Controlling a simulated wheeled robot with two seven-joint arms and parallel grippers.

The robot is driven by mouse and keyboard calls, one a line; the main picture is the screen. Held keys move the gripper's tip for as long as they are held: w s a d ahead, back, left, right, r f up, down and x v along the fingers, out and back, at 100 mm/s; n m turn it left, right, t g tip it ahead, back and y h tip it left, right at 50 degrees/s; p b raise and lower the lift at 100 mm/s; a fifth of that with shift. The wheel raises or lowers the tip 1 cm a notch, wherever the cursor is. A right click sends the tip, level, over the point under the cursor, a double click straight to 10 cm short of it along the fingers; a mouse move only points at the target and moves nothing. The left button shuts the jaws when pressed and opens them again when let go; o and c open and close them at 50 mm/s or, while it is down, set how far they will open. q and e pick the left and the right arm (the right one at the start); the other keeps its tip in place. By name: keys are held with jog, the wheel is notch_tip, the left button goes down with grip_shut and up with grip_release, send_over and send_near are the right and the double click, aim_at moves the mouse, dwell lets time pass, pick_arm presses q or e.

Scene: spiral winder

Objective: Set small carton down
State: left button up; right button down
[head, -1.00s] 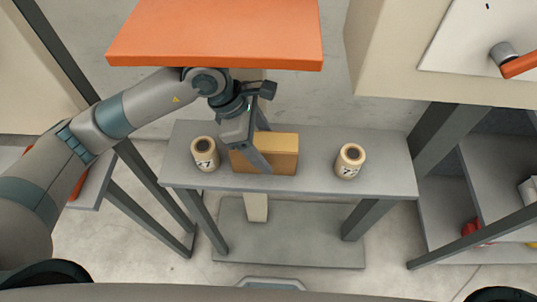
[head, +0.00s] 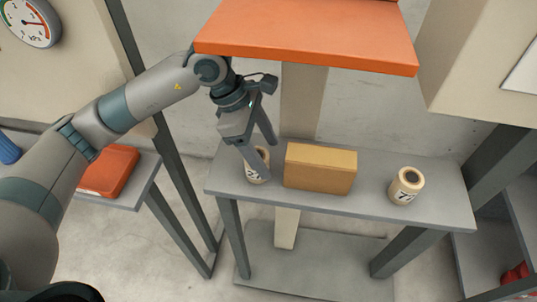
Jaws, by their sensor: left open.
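The small carton (head: 318,168) is a plain brown box in the head view. It rests on the grey shelf (head: 350,207), between two cream spools. My left gripper (head: 262,161) is open and empty, left of the carton and apart from it in the picture. Its fingers cover part of the left spool (head: 259,175). My right gripper is not in view.
The right spool (head: 407,186) stands at the shelf's right end. An orange panel (head: 305,40) overhangs the shelf from above. An orange-red case (head: 110,171) lies on a side shelf at the left, next to a dark post (head: 165,150).

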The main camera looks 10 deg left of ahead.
pick_arm(q)
jog(key=shift+a, duration=0.2)
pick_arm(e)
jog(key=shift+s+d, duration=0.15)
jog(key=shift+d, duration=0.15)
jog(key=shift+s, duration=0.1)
